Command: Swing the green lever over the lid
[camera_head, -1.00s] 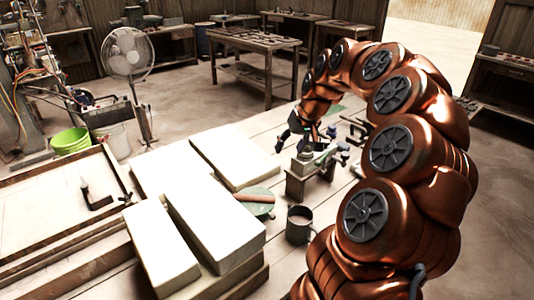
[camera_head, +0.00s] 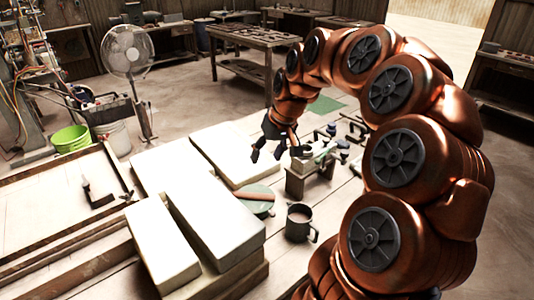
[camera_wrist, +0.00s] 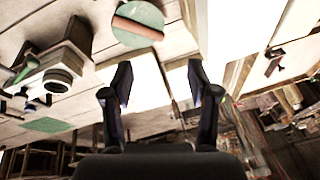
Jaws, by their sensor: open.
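The small press (camera_head: 308,170) stands on the pale plank table, right of the white slabs, with a grey block-like body. A green lever (camera_head: 322,156) shows on its top at the right; it also shows as a green bar in the wrist view (camera_wrist: 27,68). I cannot make out the lid clearly; a round grey part (camera_wrist: 57,82) shows on the press in the wrist view. My gripper (camera_head: 266,155) is open and empty, above the slab and left of the press, apart from it. Its two dark fingers (camera_wrist: 160,92) stand wide apart in the wrist view.
Large white slabs (camera_head: 205,215) lie left of the press. A round green plate (camera_head: 259,205) with a brown roller (camera_head: 254,196) and a dark mug (camera_head: 300,222) stand in front of it. Several small clamps or tools (camera_head: 352,130) lie behind right. A green mat (camera_head: 326,104) lies farther back.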

